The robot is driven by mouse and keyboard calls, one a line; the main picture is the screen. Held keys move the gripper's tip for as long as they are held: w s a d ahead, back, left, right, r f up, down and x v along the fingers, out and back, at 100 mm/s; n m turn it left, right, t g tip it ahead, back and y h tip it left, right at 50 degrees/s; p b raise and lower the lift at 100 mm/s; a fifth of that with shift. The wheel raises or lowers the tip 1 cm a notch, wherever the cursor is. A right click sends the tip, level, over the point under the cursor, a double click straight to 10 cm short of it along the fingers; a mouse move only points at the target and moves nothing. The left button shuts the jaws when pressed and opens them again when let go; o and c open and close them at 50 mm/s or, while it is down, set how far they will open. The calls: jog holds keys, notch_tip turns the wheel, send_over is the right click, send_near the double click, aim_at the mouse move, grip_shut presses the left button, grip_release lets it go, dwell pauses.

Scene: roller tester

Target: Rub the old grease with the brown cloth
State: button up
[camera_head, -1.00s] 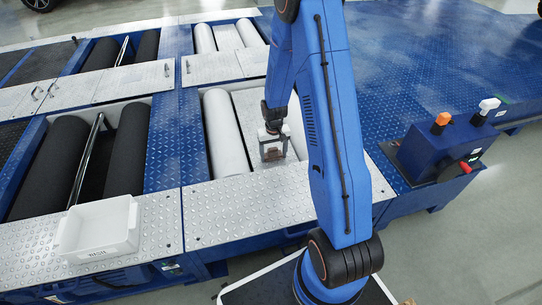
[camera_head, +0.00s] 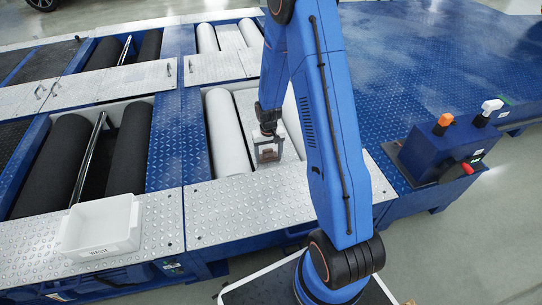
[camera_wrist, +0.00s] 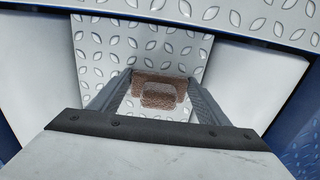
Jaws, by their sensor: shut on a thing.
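My gripper (camera_head: 268,152) is shut on the brown cloth (camera_head: 268,155), low over the pale patterned plate between the white rollers. In the wrist view, the cloth (camera_wrist: 158,95) is a folded brown pad between the two grey fingers of the gripper (camera_wrist: 160,84). The cloth appears at or just above the plate (camera_wrist: 140,45); I cannot tell whether it touches. No old grease stands out on the visible plate, and the part under the cloth is hidden.
A white roller (camera_head: 225,135) lies left of the gripper; my arm covers part of the right side. A white tray (camera_head: 102,228) stands on the metal front deck (camera_head: 240,215). A blue control box (camera_head: 440,155) with orange, white and red controls stands at right.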

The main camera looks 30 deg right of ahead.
aim_at(275, 156)
jog(key=shift+s+d+f, duration=0.1)
jog(key=shift+s+d+r, duration=0.1)
jog(key=shift+s+d, duration=0.05)
jog(key=shift+d, duration=0.55)
jog(key=shift+s+d+r, duration=0.1)
jog(key=shift+d, duration=0.6)
jog(key=shift+w+a+f, duration=0.15)
jog(key=shift+w+a, duration=0.05)
jog(key=shift+a, duration=0.6)
jog(key=shift+w+a, duration=0.15)
jog(key=shift+a, duration=0.65)
jog(key=shift+r, duration=0.2)
jog(key=shift+r, duration=2.95)
jog(key=shift+d, duration=0.15)
